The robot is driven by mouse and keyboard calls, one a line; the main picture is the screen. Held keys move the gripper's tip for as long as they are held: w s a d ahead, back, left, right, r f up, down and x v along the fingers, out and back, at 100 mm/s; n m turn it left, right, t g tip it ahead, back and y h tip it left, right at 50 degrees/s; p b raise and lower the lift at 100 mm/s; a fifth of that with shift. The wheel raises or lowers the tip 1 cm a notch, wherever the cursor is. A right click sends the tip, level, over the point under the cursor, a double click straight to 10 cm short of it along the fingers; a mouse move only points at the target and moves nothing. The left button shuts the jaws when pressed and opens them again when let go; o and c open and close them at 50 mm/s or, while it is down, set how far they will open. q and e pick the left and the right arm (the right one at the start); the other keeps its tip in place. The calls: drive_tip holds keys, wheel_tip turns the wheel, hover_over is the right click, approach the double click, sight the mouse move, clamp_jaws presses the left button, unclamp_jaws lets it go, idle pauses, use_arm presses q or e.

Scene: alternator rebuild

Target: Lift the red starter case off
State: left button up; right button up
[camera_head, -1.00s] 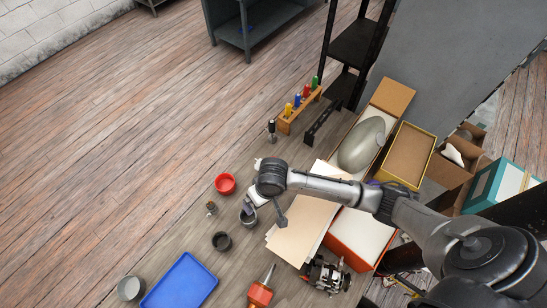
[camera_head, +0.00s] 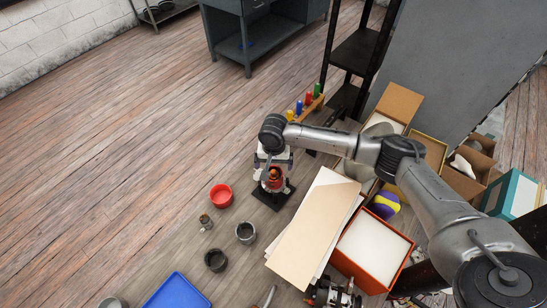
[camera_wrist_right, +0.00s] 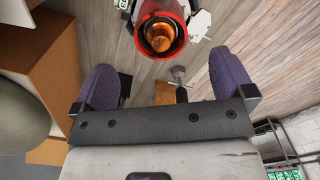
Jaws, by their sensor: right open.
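The red starter case (camera_head: 276,184) stands on a dark base plate (camera_head: 270,199) on the bench, with a copper-coloured core showing in its open end. In the right wrist view, the red case (camera_wrist_right: 164,15) is at the top centre, its rim around the copper core (camera_wrist_right: 161,37). My right gripper (camera_head: 275,162) is over the case in the head view and hides part of it. In the wrist view, the purple-padded fingers of my right gripper (camera_wrist_right: 165,75) are wide apart, with nothing held between them. My left gripper is not in view.
A red bowl (camera_head: 221,195), dark cups (camera_head: 246,232) and a blue tray (camera_head: 177,292) are at left. Beige sheets (camera_head: 311,226) and an orange-red box (camera_head: 377,247) lie to the right. A rack with coloured handles (camera_head: 308,101) stands behind the gripper.

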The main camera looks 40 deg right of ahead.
sight(274, 172)
wheel_tip(274, 172, down, 9)
drive_tip(key=shift+b, duration=0.4)
drive_tip(key=c, duration=1.5)
drive_tip(key=shift+o, duration=0.2)
drive_tip(key=shift+r+p, duration=0.15)
drive_tip(key=shift+p, duration=0.15)
idle(0.9)
